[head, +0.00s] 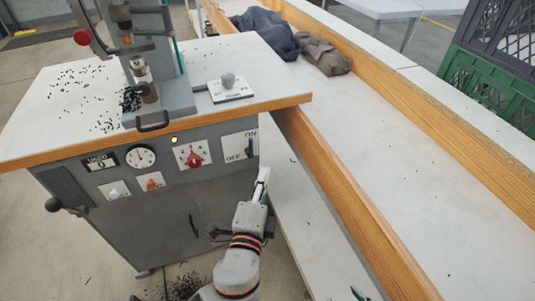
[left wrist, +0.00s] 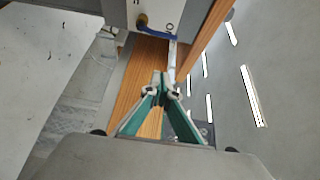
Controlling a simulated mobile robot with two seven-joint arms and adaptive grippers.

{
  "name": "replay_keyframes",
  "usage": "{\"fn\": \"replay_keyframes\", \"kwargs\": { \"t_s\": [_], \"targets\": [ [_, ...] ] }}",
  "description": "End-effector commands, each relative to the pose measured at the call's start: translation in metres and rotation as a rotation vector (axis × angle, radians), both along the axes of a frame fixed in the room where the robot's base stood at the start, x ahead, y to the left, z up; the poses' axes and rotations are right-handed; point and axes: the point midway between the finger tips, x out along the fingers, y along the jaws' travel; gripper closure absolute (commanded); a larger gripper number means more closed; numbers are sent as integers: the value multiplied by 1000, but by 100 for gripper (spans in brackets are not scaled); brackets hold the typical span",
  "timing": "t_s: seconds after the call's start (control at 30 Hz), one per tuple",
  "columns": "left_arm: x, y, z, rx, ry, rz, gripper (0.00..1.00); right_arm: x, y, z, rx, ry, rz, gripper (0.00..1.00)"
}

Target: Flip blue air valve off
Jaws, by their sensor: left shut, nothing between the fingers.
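The blue air valve (head: 250,148) sits on a white plate marked ON and OFF at the right end of the grey cabinet front. Its lever looks upright in the head view, beside the word OFF. In the left wrist view the blue lever (left wrist: 157,33) runs sideways from a brass hub. My left gripper (head: 262,180) is shut and empty, below and slightly right of the valve. In the left wrist view its green-padded fingertips (left wrist: 160,82) meet below the lever, apart from it in the picture. My right gripper is not clearly in view.
The press (head: 160,75) stands on a wood-edged worktop. A red rotary knob (head: 194,160), a gauge (head: 141,157) and an orange switch (head: 152,182) share the cabinet front. A wood-edged conveyor or bench (head: 350,140) runs along the right, close to my left gripper.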

Motion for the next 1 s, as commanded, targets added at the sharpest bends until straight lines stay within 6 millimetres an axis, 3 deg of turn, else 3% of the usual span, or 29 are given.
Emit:
{"fn": "replay_keyframes", "kwargs": {
  "t_s": [0.37,0.53,1.0],
  "targets": [
    [1,-1,2,4,-6,0,100,5,0,3,0,-11,0,60],
    [11,-3,1,4,-6,0,100,4,0,0,1,-7,1,60],
    [93,-21,-1,4,-4,0,100,-4,4,-6,8,10,6,60]
  ]
}}
